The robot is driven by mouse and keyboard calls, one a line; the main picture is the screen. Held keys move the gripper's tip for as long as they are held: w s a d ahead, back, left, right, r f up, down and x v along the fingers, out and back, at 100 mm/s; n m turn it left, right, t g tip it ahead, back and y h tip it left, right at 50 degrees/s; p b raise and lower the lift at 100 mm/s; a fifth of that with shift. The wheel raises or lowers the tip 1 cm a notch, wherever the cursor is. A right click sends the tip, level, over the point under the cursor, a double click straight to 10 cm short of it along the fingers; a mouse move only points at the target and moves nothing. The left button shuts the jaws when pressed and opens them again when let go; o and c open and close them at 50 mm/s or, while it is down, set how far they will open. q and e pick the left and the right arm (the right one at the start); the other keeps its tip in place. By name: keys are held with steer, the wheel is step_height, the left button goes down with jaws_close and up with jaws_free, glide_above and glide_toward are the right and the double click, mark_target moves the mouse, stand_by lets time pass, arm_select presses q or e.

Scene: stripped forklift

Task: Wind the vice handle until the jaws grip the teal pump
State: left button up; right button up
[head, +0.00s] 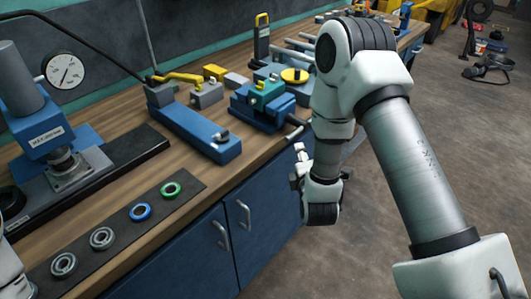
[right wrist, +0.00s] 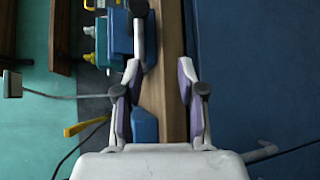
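The blue vice (head: 262,112) stands at the front edge of the bench. The teal pump (head: 265,90), with a yellow part on top, sits at its jaws; I cannot tell whether the jaws touch it. The grey vice handle (head: 294,133) sticks out past the bench edge. My right gripper (head: 298,165) hangs just off that edge, below the handle. The right wrist view shows its two fingers (right wrist: 158,70) apart and nothing between them. The grey handle also shows there (right wrist: 138,38), just ahead of the left fingertip. My left gripper is out of view.
A long blue fixture (head: 195,130) lies left of the vice. A press with a dial gauge (head: 64,71) stands at the far left, near a dark mat (head: 118,225) with several rings. Blue cabinet doors (head: 265,215) face the open floor (head: 350,235).

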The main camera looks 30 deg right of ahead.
mark_target(295, 131)
steer(key=shift+m+t, duration=0.4)
steer(key=w+d, duration=0.1)
steer(key=w, duration=0.1)
steer(key=w+d, duration=0.1)
steer(key=w, duration=0.2)
steer(key=w+r, duration=0.1)
steer(key=w, duration=0.2)
steer(key=shift+w+d, duration=0.15)
steer(key=shift+d, duration=0.25)
steer(key=shift+w+d, duration=0.2)
steer(key=shift+a, duration=0.1)
steer(key=c, duration=0.3)
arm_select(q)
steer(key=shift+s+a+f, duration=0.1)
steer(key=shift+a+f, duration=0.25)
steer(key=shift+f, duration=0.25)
arm_select(e)
jaws_close()
